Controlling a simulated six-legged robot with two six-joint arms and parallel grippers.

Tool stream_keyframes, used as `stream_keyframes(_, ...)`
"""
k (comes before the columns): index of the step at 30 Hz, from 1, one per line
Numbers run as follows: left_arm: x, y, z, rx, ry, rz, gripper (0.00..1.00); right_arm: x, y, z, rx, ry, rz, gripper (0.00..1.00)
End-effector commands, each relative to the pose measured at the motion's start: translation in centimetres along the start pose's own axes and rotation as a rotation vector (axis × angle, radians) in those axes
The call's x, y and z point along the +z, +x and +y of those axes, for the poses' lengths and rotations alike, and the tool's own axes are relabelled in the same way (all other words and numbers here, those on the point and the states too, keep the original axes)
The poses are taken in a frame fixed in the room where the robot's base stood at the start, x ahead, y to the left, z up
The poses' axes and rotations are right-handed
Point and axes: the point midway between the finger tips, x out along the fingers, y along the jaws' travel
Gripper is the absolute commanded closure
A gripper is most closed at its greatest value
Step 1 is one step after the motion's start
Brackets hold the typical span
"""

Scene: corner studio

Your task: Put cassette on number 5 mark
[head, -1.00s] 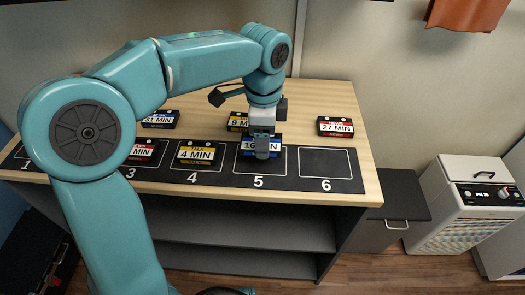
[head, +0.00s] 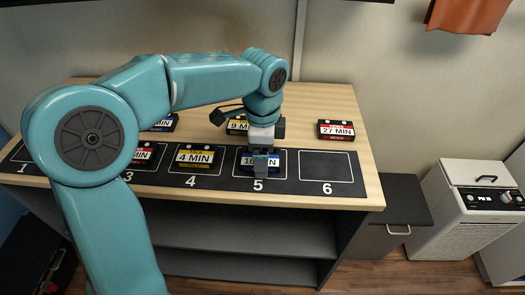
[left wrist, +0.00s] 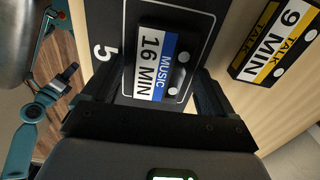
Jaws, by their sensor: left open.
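The cassette (head: 272,157), blue and white and marked 16 MIN, lies inside the white outline of the number 5 mark (head: 258,186). It also shows in the left wrist view (left wrist: 157,65), where it reads MUSIC and sits slightly tilted to the outline, beside the digit 5 (left wrist: 102,53). My left gripper (head: 261,172) is above and around the cassette. In the left wrist view my open fingers (left wrist: 160,80) stand on either side of it, with gaps visible. The gripper hides part of the cassette in the head view.
A yellow 4 MIN cassette (head: 195,156) lies on mark 4, and a red one (head: 142,153) on mark 3. Behind the strip lie a yellow 9 MIN cassette (head: 236,126), a red 27 MIN one (head: 337,130) and a partly hidden blue one (head: 163,123). Mark 6 (head: 325,166) is empty.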

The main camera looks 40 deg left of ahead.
Motion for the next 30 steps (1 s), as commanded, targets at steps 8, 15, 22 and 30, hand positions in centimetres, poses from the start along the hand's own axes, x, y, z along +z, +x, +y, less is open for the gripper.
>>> stream_keyframes(8, -0.1, -4.5, -0.1, -0.004, 0.001, 0.004, 0.14, 0.0, -1.6, -0.6, 0.000, 0.000, 0.000, 0.57)
stream_keyframes(15, -0.1, -9.9, -0.1, -0.003, 0.001, 0.003, 0.14, 0.1, -3.1, -1.1, 0.000, 0.000, 0.000, 0.57)
stream_keyframes(22, -0.1, -12.2, 0.0, -0.001, 0.000, 0.001, 0.14, 0.1, -3.7, -1.3, 0.000, 0.000, 0.000, 0.57)
stream_keyframes(30, 0.0, -12.3, 0.0, 0.000, 0.000, 0.000, 0.14, 0.1, -3.6, -1.3, 0.000, 0.000, 0.000, 0.57)
